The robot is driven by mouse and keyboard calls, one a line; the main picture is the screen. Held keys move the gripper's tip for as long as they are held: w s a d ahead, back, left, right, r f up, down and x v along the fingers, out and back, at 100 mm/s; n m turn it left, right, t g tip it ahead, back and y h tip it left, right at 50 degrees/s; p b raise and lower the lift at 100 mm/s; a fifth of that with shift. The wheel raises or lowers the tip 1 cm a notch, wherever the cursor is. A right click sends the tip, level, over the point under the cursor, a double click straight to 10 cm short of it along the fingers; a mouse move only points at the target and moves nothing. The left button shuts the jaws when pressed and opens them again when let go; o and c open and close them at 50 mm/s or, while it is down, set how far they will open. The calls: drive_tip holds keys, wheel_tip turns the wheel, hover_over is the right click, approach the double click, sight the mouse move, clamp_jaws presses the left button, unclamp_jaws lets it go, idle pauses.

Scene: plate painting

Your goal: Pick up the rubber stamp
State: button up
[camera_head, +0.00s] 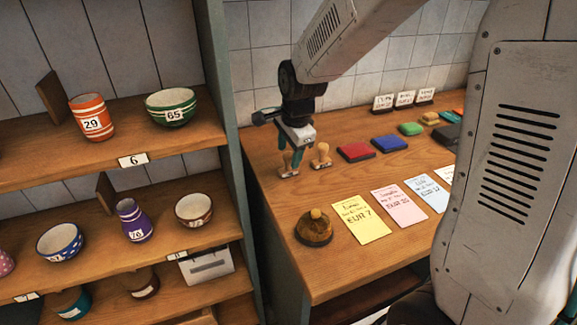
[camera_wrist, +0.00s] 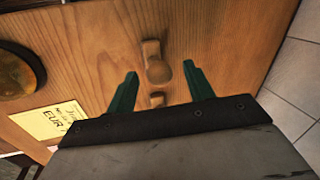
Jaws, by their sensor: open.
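Two small wooden stamps with rounded handles stand on the wooden counter. The left stamp (camera_head: 288,169) is right at my gripper (camera_head: 290,158), and the right stamp (camera_head: 322,155) stands just beside it. My gripper points down with its green fingers apart. In the wrist view, one stamp's round handle (camera_wrist: 159,71) shows in the gap between the fingertips of my gripper (camera_wrist: 160,70), with no clear contact. Another stamp (camera_wrist: 157,100) shows closer to the palm, partly hidden by it. I cannot tell the stamps' faces apart.
Red (camera_head: 359,152), blue (camera_head: 390,144) and green (camera_head: 410,129) pads lie right of the stamps. A brass bell (camera_head: 315,229) and a yellow price card (camera_head: 361,220) lie nearer the front. A shelf with painted cups and bowls (camera_head: 171,107) stands left. Counter between stamps and bell is clear.

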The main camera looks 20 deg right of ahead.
drive_tip(key=shift+x, duration=1.05)
drive_tip(key=c, duration=1)
drive_tip(key=shift+r, duration=0.55)
drive_tip(key=r, duration=0.1)
drive_tip(key=s+r, duration=0.1)
drive_tip(key=shift+d+r, duration=0.3)
drive_tip(key=shift+d, duration=0.1)
drive_tip(key=s+d, duration=0.3)
drive_tip(key=s+d+r, duration=0.1)
drive_tip(key=s+d, duration=0.2)
drive_tip(key=s, duration=0.1)
drive_tip(key=s+d, duration=0.3)
drive_tip(key=s, duration=0.1)
drive_tip(key=shift+s+d+r, duration=0.15)
drive_tip(key=shift+d, duration=0.2)
